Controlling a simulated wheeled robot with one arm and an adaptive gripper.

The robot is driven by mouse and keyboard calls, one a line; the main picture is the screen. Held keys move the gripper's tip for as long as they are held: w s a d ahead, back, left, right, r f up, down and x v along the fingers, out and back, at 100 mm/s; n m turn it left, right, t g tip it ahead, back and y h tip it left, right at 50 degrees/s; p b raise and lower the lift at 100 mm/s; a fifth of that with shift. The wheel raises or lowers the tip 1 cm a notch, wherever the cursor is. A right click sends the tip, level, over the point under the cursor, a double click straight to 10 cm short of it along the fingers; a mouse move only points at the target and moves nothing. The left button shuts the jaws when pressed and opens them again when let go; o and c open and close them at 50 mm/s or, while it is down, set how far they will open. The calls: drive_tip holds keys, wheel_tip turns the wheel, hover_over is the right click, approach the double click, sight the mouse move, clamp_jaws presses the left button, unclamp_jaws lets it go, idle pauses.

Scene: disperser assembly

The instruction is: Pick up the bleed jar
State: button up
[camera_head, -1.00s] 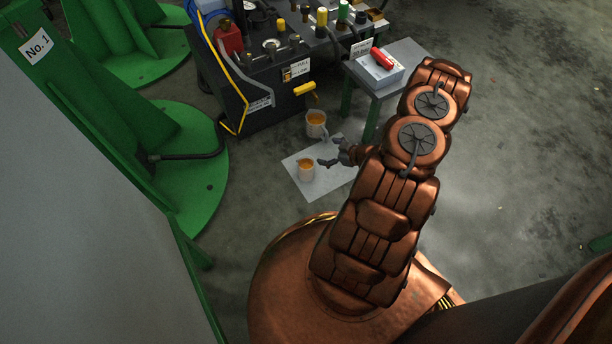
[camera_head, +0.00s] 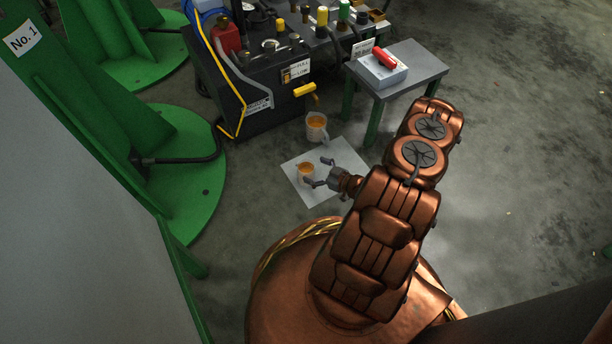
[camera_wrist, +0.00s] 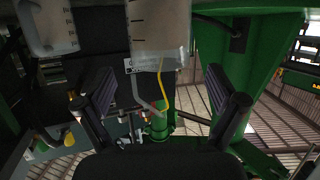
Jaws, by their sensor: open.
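A small, pale jar with amber contents (camera_head: 306,174) stands on a white sheet (camera_head: 331,194) on the floor. I take it to be the bleed jar, though no label on it is readable. My gripper (camera_head: 318,172) is open beside it on the right, with its fingers pointing at it. In the wrist view my open gripper (camera_wrist: 158,80) has nothing between its fingers. The jar, a translucent vessel with dark graduation marks (camera_wrist: 160,28), shows at the top middle, beyond the fingertips. Whether a finger touches it cannot be told.
A larger handled jug with amber contents (camera_head: 316,125) stands behind the sheet, below a yellow tap (camera_head: 304,89) on a dark machine (camera_head: 268,112). The jug also shows in the wrist view (camera_wrist: 50,28). A small table (camera_head: 425,70) holds a box with a red item. Floor right is clear.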

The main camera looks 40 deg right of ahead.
sight(300, 164)
drive_tip(key=shift+b+x, duration=1)
drive_tip(key=shift+x, duration=1.15)
drive_tip(key=shift+c, duration=0.4)
drive_tip(key=c, duration=1.7)
